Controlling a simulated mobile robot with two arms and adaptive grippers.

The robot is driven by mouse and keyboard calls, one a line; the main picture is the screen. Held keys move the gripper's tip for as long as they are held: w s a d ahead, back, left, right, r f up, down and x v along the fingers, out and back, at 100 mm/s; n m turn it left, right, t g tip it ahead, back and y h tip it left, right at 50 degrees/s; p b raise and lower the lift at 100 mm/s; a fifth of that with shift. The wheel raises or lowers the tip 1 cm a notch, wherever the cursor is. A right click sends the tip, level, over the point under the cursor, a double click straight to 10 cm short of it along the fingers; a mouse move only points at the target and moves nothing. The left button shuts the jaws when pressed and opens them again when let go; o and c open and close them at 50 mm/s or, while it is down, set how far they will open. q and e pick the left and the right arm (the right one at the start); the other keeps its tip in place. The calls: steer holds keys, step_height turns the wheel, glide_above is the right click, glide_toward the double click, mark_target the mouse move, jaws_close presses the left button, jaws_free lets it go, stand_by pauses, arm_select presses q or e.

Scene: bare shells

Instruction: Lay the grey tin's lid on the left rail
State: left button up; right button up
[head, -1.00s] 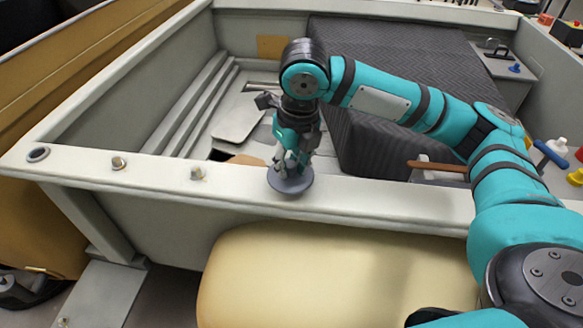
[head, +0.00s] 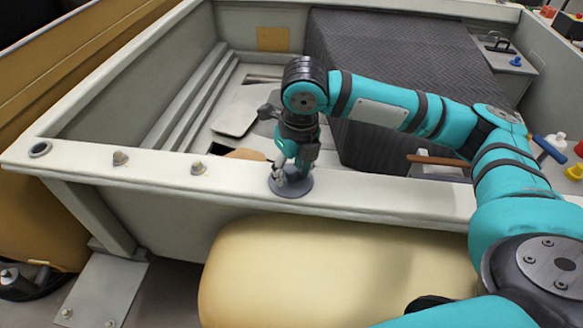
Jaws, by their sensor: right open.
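The grey round lid (head: 301,188) lies flat on the pale near rail (head: 370,197) of the shell, to the right of two small rail fittings. My right gripper (head: 281,172) points down over the lid, its jaws open at the lid's middle. The fingers hide part of the lid, so I cannot tell whether they touch it. I cannot make out the grey tin. My left gripper is not in view.
A cream cushion (head: 330,275) stands before the rail. A dark ribbed cover (head: 390,60) fills the shell's right interior.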

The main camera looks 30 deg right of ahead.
mark_target(297, 184)
steer(key=shift+r, duration=0.15)
step_height(297, 184, up, 12)
steer(key=s+b, duration=0.1)
steer(key=shift+s+d+b, duration=0.15)
steer(key=shift+s+b, duration=0.2)
steer(key=shift+s, duration=0.05)
stand_by(0.3)
